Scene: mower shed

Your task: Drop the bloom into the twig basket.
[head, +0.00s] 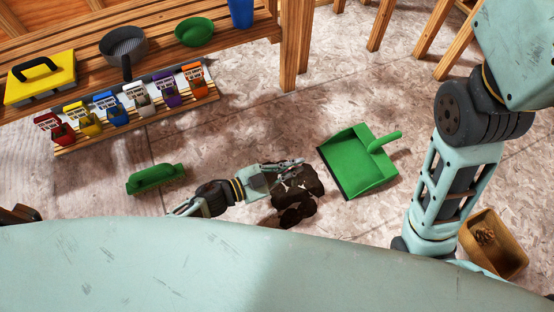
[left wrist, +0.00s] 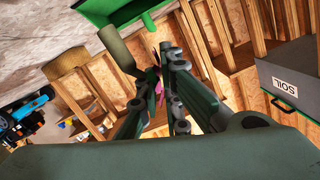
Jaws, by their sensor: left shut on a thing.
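My left gripper (head: 290,165) reaches in low over the floor, above a dark brown clump (head: 293,192). In the left wrist view its fingers (left wrist: 158,80) are close together on a slim pink thing (left wrist: 159,90), which looks like the bloom. Most of the bloom is hidden by the fingers, and I cannot make it out in the head view.
A green dustpan (head: 362,165) lies right of the left gripper, and a green brush (head: 156,178) lies left. A wooden box (head: 510,235) holding a pinecone-like thing stands at lower right.

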